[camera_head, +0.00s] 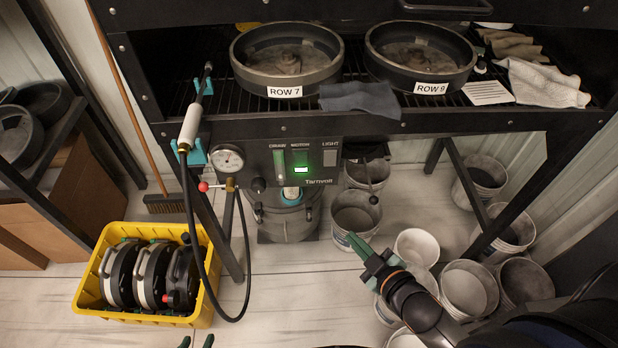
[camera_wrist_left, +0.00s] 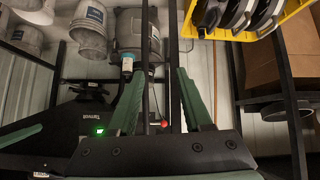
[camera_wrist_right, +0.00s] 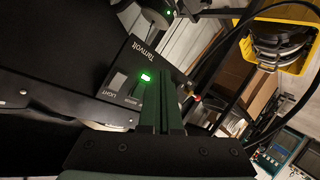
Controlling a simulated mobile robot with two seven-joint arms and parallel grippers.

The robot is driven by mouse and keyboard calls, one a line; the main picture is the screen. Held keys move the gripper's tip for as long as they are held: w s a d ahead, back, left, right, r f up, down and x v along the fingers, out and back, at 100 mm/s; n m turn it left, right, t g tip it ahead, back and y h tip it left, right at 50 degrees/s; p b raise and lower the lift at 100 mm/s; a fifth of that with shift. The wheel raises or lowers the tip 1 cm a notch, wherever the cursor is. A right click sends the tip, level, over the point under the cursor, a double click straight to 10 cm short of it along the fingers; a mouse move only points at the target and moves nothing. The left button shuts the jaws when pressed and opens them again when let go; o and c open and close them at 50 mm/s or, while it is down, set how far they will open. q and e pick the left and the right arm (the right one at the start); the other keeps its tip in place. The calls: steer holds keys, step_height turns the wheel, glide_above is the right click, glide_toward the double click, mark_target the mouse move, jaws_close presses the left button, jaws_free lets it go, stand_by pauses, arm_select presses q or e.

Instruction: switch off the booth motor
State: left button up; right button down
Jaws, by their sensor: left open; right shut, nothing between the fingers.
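The booth's black control panel (camera_head: 258,158) sits under the booth's front edge, with labels DRAW, MOTOR and LIGHT. The motor switch (camera_head: 301,170) glows green below the MOTOR label. The glow also shows in the left wrist view (camera_wrist_left: 99,131) and the right wrist view (camera_wrist_right: 146,77). The light switch (camera_head: 330,157) to its right is unlit. My right gripper (camera_head: 354,242) is shut and empty, below and right of the panel, apart from it. In the right wrist view its fingertips (camera_wrist_right: 160,76) appear near the glow. My left gripper (camera_head: 196,342) is open and empty at the bottom edge.
A gauge (camera_head: 227,158) and a red-knobbed valve (camera_head: 203,187) sit left of the panel. A black hose (camera_head: 190,230) loops down beside them. A yellow crate (camera_head: 205,308) holds several round units. Grey buckets (camera_head: 355,212) stand below right. Two labelled pans (camera_head: 287,78) rest on the booth grate.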

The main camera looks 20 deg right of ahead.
arm_select(q)
step_height(320, 180, down, 7)
steer(key=w+d+b, duration=0.2)
steer(key=b, duration=0.6)
steer(key=shift+d+m+h, duration=0.3)
steer(key=shift+d, duration=0.1)
arm_select(e)
steer(key=w+r+n+t+y, duration=0.3)
steer(key=w+r+n+y, duration=0.2)
steer(key=n, duration=1.2)
steer(key=shift+a+r+y, duration=0.35)
steer(key=shift+a+y, duration=0.1)
steer(key=shift+y, duration=0.75)
steer(key=shift+w, duration=0.1)
steer(key=p, duration=0.2)
glide_toward(296, 157)
steer(key=a+x, duration=0.1)
steer(key=x, duration=0.4)
arm_select(q)
steer(key=shift+w+r, duration=0.15)
steer(key=shift+r, duration=0.4)
arm_select(e)
steer(key=shift+w+d, duration=0.3)
steer(key=shift+w, duration=0.05)
